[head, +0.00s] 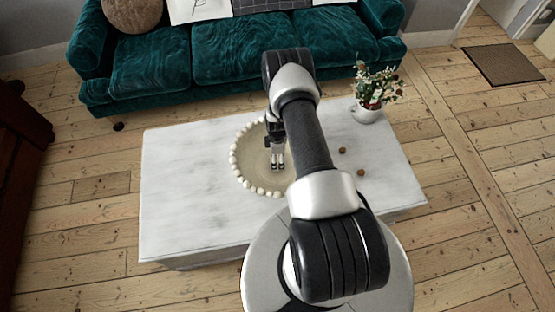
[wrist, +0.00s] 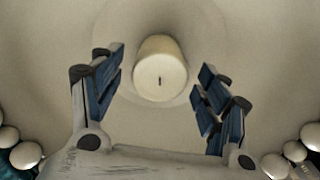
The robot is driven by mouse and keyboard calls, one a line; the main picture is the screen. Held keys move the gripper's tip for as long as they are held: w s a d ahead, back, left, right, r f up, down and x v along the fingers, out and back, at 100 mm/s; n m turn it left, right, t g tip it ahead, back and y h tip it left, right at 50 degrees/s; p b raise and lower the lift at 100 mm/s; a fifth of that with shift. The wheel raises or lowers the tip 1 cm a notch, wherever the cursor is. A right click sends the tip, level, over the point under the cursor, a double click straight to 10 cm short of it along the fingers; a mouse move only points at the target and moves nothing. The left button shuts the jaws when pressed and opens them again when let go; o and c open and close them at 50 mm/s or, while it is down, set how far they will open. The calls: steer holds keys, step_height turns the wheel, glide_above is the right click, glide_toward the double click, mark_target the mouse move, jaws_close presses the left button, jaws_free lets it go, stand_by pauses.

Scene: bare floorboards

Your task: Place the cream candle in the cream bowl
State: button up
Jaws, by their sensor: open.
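The cream bowl (head: 236,171) has a rim of round beads and sits on the white marble table. Its inside also fills most of the wrist view (wrist: 50,60). The cream candle (wrist: 160,70) is a short cylinder with a dark wick, seen end-on inside the bowl near its central ring. It appears to stand upright on the bowl's floor. My gripper (head: 277,166) is over the bowl, pointing down. In the wrist view its fingers (wrist: 160,84) are open, one on each side of the candle, with visible gaps. The candle is not discernible in the head view.
The marble table (head: 185,190) has free room left of the bowl. A white pot with a flowering plant (head: 368,112) stands at the back right. Two small brown balls (head: 361,173) lie right of my arm. A teal sofa (head: 150,75) is behind the table.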

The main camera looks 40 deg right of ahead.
step_height(320, 180, up, 8)
steer(key=shift+f+p, duration=0.15)
steer(key=shift+p, duration=0.8)
steer(key=w+a+r+m+t, duration=0.1)
steer(key=w+a+r+m, duration=0.15)
steer(key=r, duration=1.15)
steer(key=w+a+r+m+t, duration=0.1)
steer(key=w+a+r, duration=0.25)
steer(key=r, duration=1.05)
steer(key=s+a+r+m, duration=0.1)
steer(key=s+a+r, duration=0.3)
steer(key=r, duration=0.4)
steer(key=s+a+r+m, duration=0.2)
steer(key=s+a+r, duration=0.2)
steer(key=r, duration=0.4)
steer(key=s+a+r+m+t, duration=0.1)
steer(key=s+a+r, duration=0.3)
steer(key=s, duration=0.5)
steer(key=s+a+r+m+t, duration=0.1)
steer(key=s+a+r+m, duration=0.2)
steer(key=s, duration=0.7)
steer(key=shift+a+r+t, duration=0.3)
steer(key=shift+a+r, duration=0.05)
steer(key=shift+r, duration=0.2)
steer(key=shift+m, duration=0.25)
steer(key=shift+c, duration=0.5)
